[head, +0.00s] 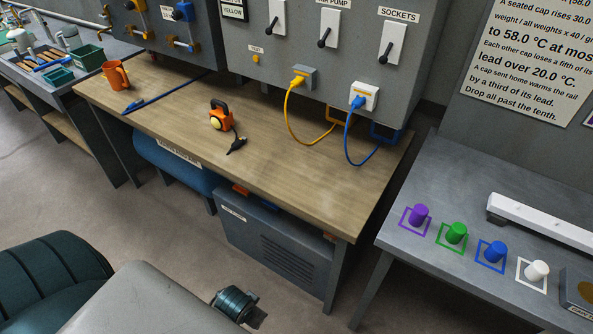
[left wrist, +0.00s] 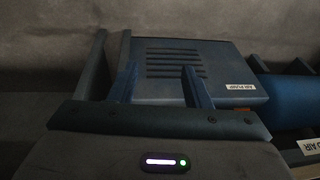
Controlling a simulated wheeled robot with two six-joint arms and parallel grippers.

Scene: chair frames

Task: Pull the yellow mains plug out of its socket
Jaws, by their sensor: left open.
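The yellow mains plug (head: 297,82) sits in a grey socket (head: 306,76) low on the grey wall panel, and its yellow cable (head: 290,118) loops down onto the wooden bench. My left gripper (left wrist: 158,80) is open and empty in the left wrist view, with its two fingers apart in front of a grey-blue box. The plug does not show in that view. Neither gripper's fingers show in the head view.
A blue plug (head: 358,102) sits in a white socket (head: 371,94) to the right. An orange-and-black object (head: 221,118), an orange mug (head: 115,75) and a black-ended lead (head: 236,146) are on the bench (head: 180,110). The box (head: 275,240) stands beneath.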

